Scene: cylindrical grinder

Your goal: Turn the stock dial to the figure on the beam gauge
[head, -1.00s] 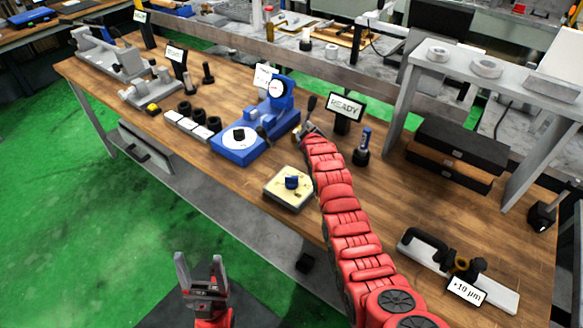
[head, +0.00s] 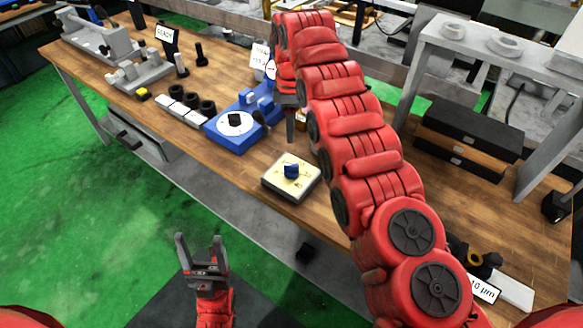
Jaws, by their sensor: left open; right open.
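A cream square box with a blue knob, which looks like the stock dial (head: 291,171), sits near the table's front edge. Its printed figures are too small to read. Behind it stands a blue instrument (head: 231,140) with a white round plate and an upright dial face, partly hidden by my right arm; I take it as the beam gauge. A white card (head: 260,60) beside it is too small to read surely. My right gripper (head: 290,132) points down behind the knob, apart from it, empty and open. My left gripper (head: 200,242) is open and empty in front of the table.
Black rings on white blocks (head: 180,116) and a grey fixture (head: 140,82) stand to the left. Black boxes (head: 470,130) sit under a grey shelf (head: 500,62) at right. A tool with a "10 µm" tag (head: 484,288) is partly hidden by my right arm.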

